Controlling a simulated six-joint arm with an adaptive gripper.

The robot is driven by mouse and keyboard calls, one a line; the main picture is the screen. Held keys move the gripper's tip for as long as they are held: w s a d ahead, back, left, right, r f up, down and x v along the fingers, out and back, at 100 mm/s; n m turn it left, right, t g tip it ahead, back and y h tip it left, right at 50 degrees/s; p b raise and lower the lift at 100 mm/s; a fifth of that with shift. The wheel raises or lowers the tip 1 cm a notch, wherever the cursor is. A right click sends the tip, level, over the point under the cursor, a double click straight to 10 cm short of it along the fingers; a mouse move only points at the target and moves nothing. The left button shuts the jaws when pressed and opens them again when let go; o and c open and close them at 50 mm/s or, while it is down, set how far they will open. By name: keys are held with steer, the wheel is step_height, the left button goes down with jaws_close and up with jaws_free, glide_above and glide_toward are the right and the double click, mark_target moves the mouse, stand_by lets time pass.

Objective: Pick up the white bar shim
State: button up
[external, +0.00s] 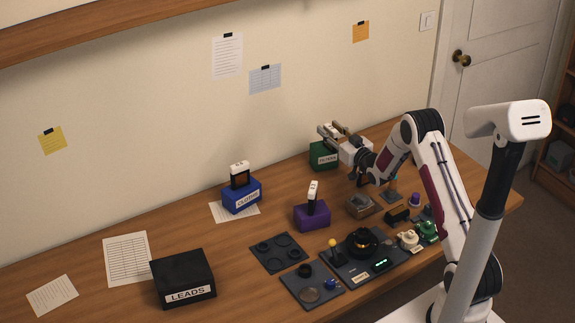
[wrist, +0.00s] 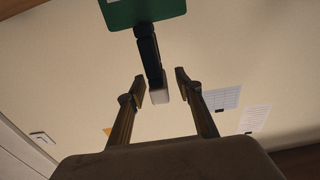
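A green block (external: 323,157) with a white label stands at the back of the desk and also shows at the top of the wrist view (wrist: 143,12). A dark upright piece (wrist: 149,52) rises from it and ends in a white tip (wrist: 159,96); I cannot tell if this is the white bar shim. My gripper (wrist: 160,87) is open, its fingers either side of the white tip with gaps visible. In the external view my gripper (external: 330,130) is just above the green block and partly hides the piece.
A blue block (external: 240,197) and a purple block (external: 311,216) each hold an upright black piece with a white top. A black LEADS box (external: 183,278), dark trays (external: 278,253) and small parts stand nearer the front. The wall is close behind the green block.

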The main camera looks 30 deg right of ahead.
jaws_close()
steer(key=shift+r, duration=0.1)
steer(key=shift+r, duration=4.9)
